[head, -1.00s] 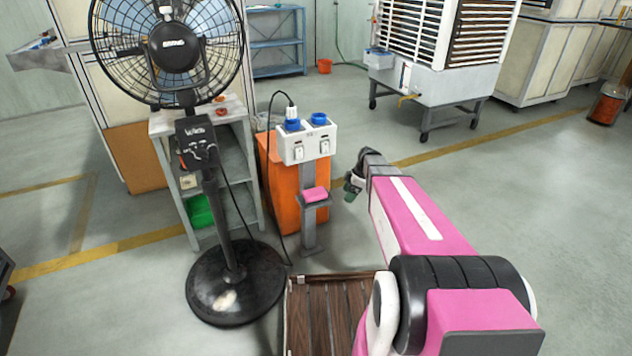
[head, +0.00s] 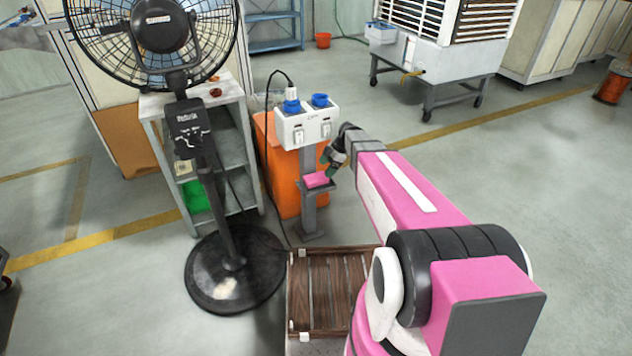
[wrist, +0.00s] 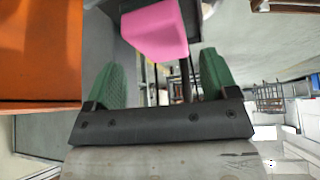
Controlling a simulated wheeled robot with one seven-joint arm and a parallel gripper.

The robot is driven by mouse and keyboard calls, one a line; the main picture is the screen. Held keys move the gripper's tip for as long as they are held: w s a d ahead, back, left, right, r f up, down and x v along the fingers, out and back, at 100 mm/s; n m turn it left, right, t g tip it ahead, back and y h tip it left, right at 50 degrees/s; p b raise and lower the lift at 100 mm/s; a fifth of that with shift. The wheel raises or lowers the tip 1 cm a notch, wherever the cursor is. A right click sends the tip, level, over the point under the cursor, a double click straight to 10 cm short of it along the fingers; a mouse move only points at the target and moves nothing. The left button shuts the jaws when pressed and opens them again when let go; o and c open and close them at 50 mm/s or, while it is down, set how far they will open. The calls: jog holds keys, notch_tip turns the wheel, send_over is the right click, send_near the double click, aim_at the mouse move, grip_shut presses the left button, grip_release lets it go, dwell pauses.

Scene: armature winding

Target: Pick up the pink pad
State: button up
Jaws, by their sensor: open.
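The pink pad (head: 317,180) lies on a small grey shelf (head: 312,189) partway up a grey post. In the wrist view the pink pad (wrist: 154,31) is a bright block at the top, just ahead of the fingers and roughly centred between them. My gripper (head: 330,163) is right beside the pad, at its upper right in the head view. In the wrist view my gripper (wrist: 160,88) has two green fingers spread wide apart with nothing between them. I cannot tell from the head view whether a finger touches the pad.
A white socket box (head: 307,127) with blue sockets tops the post, above the pad. An orange bin (head: 284,165) stands close behind it. A black fan (head: 205,150) is to the left with a cable hanging nearby. A wooden slatted crate (head: 330,290) lies in front.

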aim_at(316, 177)
jog(key=shift+s+a, duration=0.2)
jog(key=shift+a, duration=0.7)
jog(key=x, duration=0.5)
jog(key=c, duration=0.6)
